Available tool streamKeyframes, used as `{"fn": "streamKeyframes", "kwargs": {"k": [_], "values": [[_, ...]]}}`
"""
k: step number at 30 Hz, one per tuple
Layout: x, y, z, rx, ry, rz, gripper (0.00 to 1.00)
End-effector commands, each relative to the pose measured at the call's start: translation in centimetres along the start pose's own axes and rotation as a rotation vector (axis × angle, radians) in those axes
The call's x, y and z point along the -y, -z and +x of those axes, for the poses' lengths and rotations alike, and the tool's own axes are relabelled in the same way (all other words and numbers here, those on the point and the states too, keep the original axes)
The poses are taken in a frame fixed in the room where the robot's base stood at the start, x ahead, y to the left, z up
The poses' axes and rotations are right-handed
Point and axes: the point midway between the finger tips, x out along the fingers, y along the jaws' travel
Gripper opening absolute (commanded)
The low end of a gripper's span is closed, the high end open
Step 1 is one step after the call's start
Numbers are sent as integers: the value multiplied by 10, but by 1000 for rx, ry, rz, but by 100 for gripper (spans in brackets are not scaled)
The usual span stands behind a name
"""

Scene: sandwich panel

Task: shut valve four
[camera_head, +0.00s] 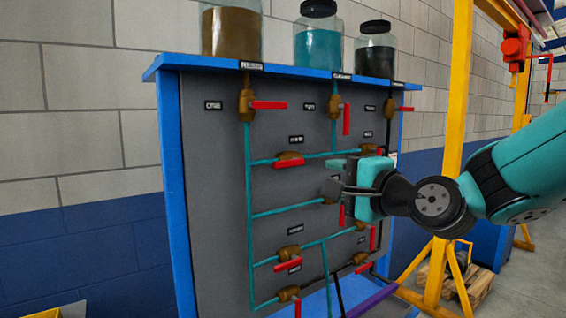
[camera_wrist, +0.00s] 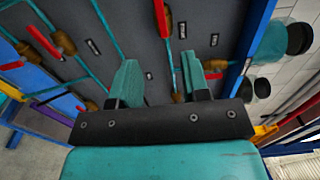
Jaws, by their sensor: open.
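A grey upright panel (camera_head: 215,200) carries teal pipes and several brass valves with red handles. The small labels are not readable, so I cannot tell which valve is four. My gripper (camera_head: 338,177) is open in front of the panel's middle right. It hides part of a valve whose red handle (camera_head: 342,215) points down just below it. I see no clear contact. Another valve's red handle (camera_wrist: 160,15) is above the fingers.
Jars with brown (camera_head: 232,32), teal (camera_head: 318,47) and black (camera_head: 375,55) contents stand on the blue top. A yellow post (camera_head: 455,110) rises to the right, near my arm. Neighbouring handles, such as the centre red handle (camera_head: 289,163), project from the panel.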

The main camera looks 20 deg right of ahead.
Motion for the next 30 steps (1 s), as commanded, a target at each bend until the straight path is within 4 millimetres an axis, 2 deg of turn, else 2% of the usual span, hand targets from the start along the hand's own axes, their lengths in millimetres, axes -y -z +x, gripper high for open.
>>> {"fn": "streamKeyframes", "kwargs": {"k": [18,24,30], "values": [[2,-3,130,6,-4,-4,43],[1,-3,157,5,-3,-4,43],[-1,-3,166,4,-3,-4,43]]}}
